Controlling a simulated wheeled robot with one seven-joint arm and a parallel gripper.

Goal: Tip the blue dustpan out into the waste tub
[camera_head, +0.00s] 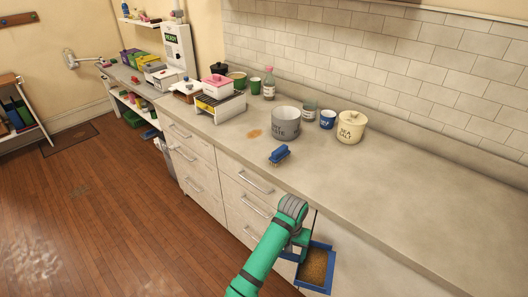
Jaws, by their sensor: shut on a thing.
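The blue dustpan (328,258) is at the lower middle of the view, in front of the counter's drawers and below the countertop. Brown grainy sweepings (315,267) lie in it, and it looks roughly level. My gripper (303,243) is shut on the dustpan at its upper left end; the fingers and the part they grip are mostly hidden by the wrist. The waste tub (286,124) is a grey round tub with dark lettering. It stands upright on the countertop, above and left of the dustpan and well apart from it.
A blue brush (279,155) lies in front of the tub, near the counter's front edge. A brown stain (254,133) is left of it. A cream salt jar (351,128) and a blue mug (327,119) stand to its right. The countertop (430,190) at right is clear.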

